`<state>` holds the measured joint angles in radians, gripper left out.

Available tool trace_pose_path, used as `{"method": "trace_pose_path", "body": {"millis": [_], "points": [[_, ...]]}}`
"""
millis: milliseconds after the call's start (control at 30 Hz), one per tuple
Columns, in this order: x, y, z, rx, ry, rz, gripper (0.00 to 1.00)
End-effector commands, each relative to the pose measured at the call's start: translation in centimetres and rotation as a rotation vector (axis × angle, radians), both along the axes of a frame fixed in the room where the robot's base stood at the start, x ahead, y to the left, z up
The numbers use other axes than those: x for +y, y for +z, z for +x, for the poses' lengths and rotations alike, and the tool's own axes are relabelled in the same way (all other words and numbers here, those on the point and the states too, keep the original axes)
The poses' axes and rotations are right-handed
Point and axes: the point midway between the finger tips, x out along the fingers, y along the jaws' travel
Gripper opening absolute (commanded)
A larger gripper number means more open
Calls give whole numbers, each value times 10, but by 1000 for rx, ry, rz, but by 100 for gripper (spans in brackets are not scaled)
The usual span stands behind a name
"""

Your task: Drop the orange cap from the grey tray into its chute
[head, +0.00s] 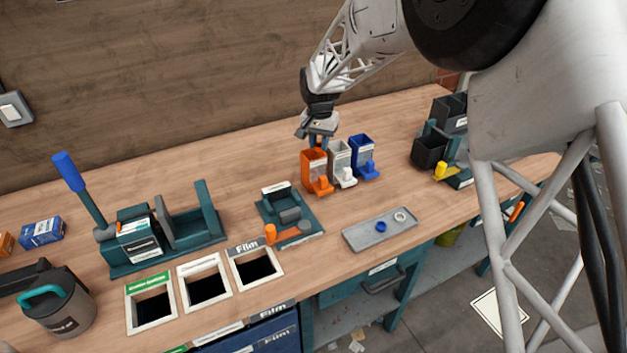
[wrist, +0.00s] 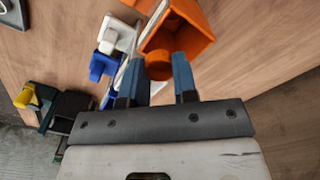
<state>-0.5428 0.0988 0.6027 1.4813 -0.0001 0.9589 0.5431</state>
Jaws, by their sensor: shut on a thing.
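My gripper (head: 319,143) is at the back of the table, just above the open top of the orange chute (head: 314,163). In the wrist view its blue fingers (wrist: 161,75) are shut on the orange cap (wrist: 158,66). The cap lies over the near part of the orange chute's mouth (wrist: 197,42); whether they touch I cannot tell. In the head view the cap cannot be told apart from the fingers and chute. The grey tray (head: 364,239) at the front holds a blue cap (head: 381,227) and a white cap (head: 400,216).
A white chute (head: 340,159) and a blue chute (head: 362,157) stand close to the right of the orange one. A teal fixture (head: 290,216) with an orange handle is in front. Dark bins (head: 430,149) stand at right. Bare table lies around the grey tray.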

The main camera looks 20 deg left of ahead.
Motion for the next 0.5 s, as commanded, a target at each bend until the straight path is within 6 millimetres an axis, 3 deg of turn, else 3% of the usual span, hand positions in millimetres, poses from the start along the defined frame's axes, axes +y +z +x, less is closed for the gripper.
{"method": "trace_pose_path", "body": {"millis": [200,500], "points": [[0,-13,0,0,0,0,5],[0,-17,0,0,0,0,5]]}}
